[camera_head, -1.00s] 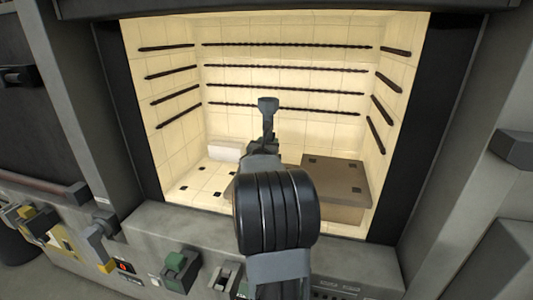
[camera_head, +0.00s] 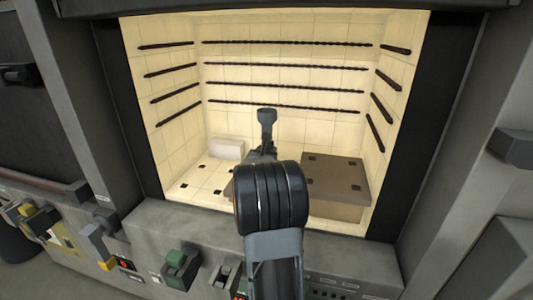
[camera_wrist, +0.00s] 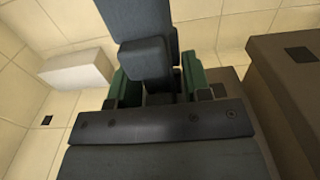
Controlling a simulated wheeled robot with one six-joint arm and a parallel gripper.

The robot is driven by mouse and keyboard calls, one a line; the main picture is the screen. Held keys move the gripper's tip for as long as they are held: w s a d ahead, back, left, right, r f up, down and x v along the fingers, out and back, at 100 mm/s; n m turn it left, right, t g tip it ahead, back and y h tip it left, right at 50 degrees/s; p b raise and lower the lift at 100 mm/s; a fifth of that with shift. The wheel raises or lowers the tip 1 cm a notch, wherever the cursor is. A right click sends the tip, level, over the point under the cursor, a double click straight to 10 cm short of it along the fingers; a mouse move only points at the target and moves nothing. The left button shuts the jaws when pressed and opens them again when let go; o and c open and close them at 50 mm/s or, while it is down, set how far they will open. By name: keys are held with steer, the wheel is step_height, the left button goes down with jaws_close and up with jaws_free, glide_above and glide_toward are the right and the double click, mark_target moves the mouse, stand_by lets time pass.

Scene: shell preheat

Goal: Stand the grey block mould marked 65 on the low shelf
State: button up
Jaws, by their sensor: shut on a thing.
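My gripper (camera_wrist: 158,80) has green fingers and is shut on a dark grey block, the mould (camera_wrist: 146,58), inside the kiln. The mark 65 is not visible. A low brown slab, the low shelf (camera_wrist: 227,76), shows behind and right of the fingers in the wrist view. Its left edge also shows beside my arm in the head view (camera_head: 229,188). The mould overlaps the back wall and floor in the wrist view; I cannot tell if it touches the shelf.
A taller brown shelf block (camera_head: 335,172) with dark square marks stands at the right. A white block (camera_head: 226,148) lies at the back left on the tiled floor (camera_head: 197,179). Dark heating rods line the cream walls. The kiln's side frames and front sill bound the opening.

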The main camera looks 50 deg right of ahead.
steer(key=o, duration=1.2)
